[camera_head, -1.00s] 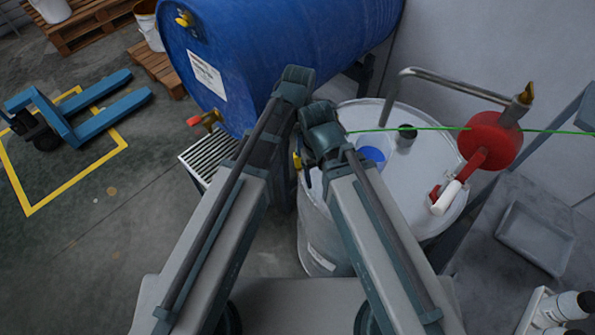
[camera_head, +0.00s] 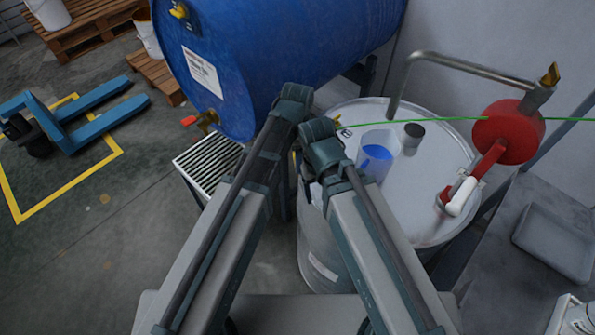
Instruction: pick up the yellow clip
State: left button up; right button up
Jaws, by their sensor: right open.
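The yellow clip (camera_head: 345,132) seems to be the small yellow and dark piece at the end of the green cable, on the far left part of the pale drum's lid (camera_head: 428,205). It is partly hidden by my right arm's elbow. My right gripper (camera_head: 306,178) is mostly hidden behind my right arm, near the drum's left side; it is open and apart from the clip. A small yellow patch shows beside it, too small to identify. My left gripper is hidden behind my left arm.
A blue barrel (camera_head: 285,55) lies behind. On the lid are a blue-centred container (camera_head: 375,160), a dark cap (camera_head: 413,134) and a red pump (camera_head: 508,132) with a bent pipe. A grate (camera_head: 205,160) stands left. A grey tray (camera_head: 555,242) lies right. A blue pallet truck (camera_head: 70,125) stands far left.

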pick_arm(q)
jog(key=shift+f, duration=0.15)
pick_arm(e)
jog(key=shift+f, duration=0.1)
pick_arm(q)
grip_shut()
dwell(0.4)
notch_tip(320, 180, up, 10)
jog(key=p, duration=1)
pick_arm(e)
notch_tip(320, 180, up, 10)
